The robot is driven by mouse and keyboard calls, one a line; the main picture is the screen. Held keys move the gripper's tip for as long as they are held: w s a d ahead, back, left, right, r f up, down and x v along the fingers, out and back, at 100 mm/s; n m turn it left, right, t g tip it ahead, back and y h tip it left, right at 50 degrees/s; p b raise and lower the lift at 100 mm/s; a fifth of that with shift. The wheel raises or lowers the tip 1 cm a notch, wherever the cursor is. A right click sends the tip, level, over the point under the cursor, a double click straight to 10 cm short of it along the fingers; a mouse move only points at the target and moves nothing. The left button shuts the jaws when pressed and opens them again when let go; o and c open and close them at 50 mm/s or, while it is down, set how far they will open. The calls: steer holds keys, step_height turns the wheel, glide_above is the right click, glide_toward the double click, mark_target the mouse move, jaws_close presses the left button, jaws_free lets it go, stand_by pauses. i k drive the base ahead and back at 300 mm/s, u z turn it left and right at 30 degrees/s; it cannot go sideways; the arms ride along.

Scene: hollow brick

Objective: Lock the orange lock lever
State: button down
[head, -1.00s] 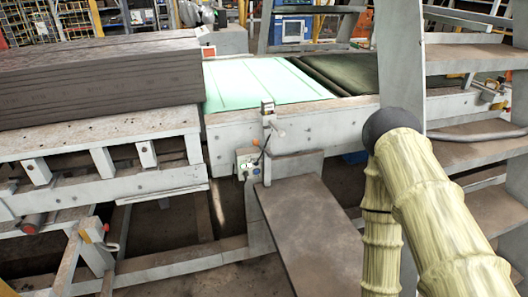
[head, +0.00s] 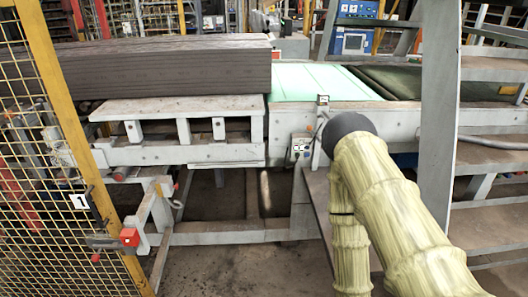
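An orange-red lock part (head: 130,237) shows at the lower left, on a grey latch bar (head: 102,242) at the edge of a yellow mesh gate (head: 60,110). A small red knob (head: 96,258) hangs below the bar. I cannot tell which of these is the lever, or whether it is locked. My arm, in a pale yellow sleeve with a dark round joint, fills the lower right, far from the lock. My gripper is out of view.
A white conveyor frame (head: 180,155) with dark stacked boards (head: 165,72) crosses the middle. A green belt (head: 315,82) lies behind. Grey steps and a post (head: 437,120) stand at the right, close to my arm. Some open floor (head: 235,270) shows at the bottom centre.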

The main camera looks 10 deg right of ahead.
mark_target(309, 128)
steer(key=u, duration=0.25)
steer(key=k, duration=0.55)
steer(key=u, duration=0.65)
steer(key=i, duration=0.65)
steer(key=u, duration=0.45)
steer(key=i, duration=0.75)
steer(key=z, duration=0.8)
steer(key=i, duration=0.75)
steer(key=z, duration=0.8)
